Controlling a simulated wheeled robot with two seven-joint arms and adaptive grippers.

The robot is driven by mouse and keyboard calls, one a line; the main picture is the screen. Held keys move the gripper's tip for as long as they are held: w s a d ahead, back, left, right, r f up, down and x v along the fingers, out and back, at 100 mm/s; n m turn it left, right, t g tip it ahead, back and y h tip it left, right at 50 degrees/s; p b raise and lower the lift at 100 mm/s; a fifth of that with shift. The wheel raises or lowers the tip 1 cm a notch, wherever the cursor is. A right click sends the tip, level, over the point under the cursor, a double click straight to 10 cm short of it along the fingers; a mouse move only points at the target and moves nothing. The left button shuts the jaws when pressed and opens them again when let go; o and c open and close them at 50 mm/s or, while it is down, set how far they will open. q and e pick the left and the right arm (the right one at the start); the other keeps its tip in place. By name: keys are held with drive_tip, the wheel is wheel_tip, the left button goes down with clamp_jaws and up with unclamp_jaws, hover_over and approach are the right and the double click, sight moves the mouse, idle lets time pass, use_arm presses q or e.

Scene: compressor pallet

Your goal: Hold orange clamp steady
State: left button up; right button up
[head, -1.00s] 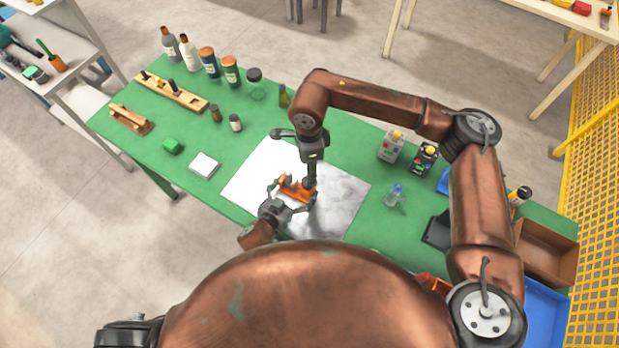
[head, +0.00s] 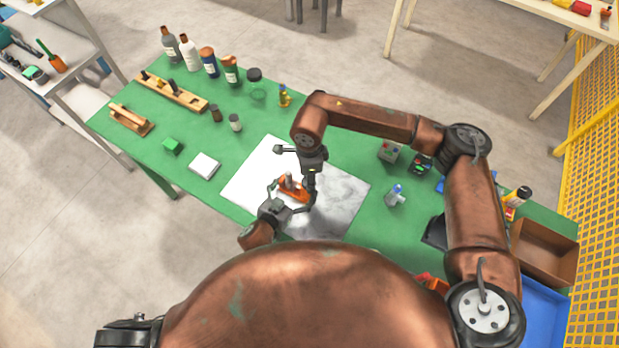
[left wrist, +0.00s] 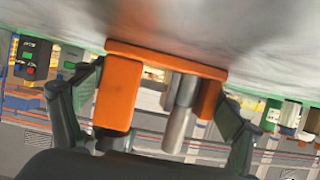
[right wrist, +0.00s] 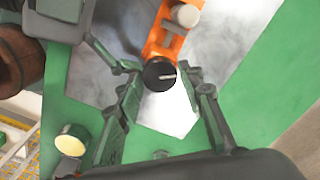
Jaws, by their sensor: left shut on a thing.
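The orange clamp (head: 294,187) sits on the grey-white sheet (head: 340,205) on the green table. My left gripper (head: 290,196) is shut on it from the near side. In the left wrist view, the clamp (left wrist: 119,93) lies between the fingers, with a grey metal cylinder (left wrist: 181,112) beside its block. My right gripper (head: 309,182) comes down over the clamp; its fingers are hard to see there. In the right wrist view, the right gripper (right wrist: 162,76) is open, with a gap on both sides of the clamp's round black knob (right wrist: 159,74). The clamp's orange bar (right wrist: 163,34) shows beyond.
Several bottles (head: 208,62) and a wooden rack (head: 172,92) stand at the back left. A white block (head: 204,165) and a green block (head: 172,146) lie left of the sheet. Small control boxes (head: 390,151) and a brown bin (head: 543,248) are right. Yellow mesh (head: 600,130) bounds the right side.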

drive_tip(key=c, duration=0.7)
drive_tip(key=shift+c, duration=0.2)
idle(0.4)
idle(0.6)
drive_tip(key=o, duration=1.2)
drive_tip(key=shift+c, duration=0.2)
drive_tip(key=shift+r, duration=0.1)
wheel_tip(320, 180, up, 12)
